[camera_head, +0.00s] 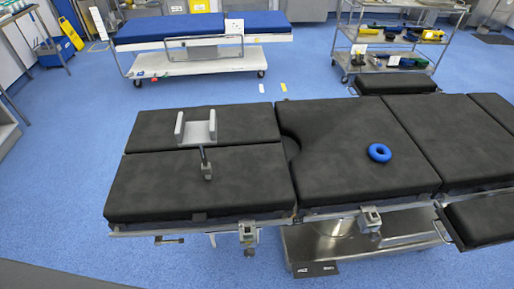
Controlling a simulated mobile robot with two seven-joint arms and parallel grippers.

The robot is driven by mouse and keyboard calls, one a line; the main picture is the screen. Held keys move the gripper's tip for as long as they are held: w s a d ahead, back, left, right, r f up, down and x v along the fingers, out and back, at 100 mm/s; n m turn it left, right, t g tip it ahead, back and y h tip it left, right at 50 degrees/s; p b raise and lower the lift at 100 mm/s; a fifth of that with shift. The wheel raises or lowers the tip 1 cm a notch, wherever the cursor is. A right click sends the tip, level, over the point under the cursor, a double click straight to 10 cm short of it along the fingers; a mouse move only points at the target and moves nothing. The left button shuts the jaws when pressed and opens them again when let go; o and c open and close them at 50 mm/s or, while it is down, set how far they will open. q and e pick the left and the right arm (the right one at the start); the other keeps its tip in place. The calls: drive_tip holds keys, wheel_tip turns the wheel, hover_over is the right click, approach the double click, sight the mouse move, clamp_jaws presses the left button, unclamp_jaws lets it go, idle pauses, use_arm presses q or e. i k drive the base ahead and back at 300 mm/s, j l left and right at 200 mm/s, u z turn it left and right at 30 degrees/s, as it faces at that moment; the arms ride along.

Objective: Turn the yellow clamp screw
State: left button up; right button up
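No yellow screw can be made out on any clamp. One grey metal clamp (248,236) sits on the near side rail of the black operating table (160,213), left of centre. A second grey clamp (370,218) sits on the rail further right. A grey U-shaped support (197,131) lies on the table's left pads, with a rod and a small block (206,170) at its near end. Neither of my grippers is in view.
A blue ring (380,153) lies on the middle pad. A metal handle (170,240) sticks out below the left rail. A blue-topped stretcher (200,28) and a shelf trolley (398,45) stand at the back. Blue floor (60,120) is clear at left.

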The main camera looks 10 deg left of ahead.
sight(249, 252)
drive_tip(key=k+l+u, duration=0.15)
drive_tip(key=u, duration=0.25)
drive_tip(key=k, duration=0.2)
drive_tip(key=k+j, duration=0.15)
drive_tip(key=j, duration=0.2)
drive_tip(key=k+j, duration=0.15)
drive_tip(key=j, duration=0.15)
drive_tip(key=k+j, duration=0.15)
drive_tip(key=j, duration=0.2)
drive_tip(key=z, duration=0.05)
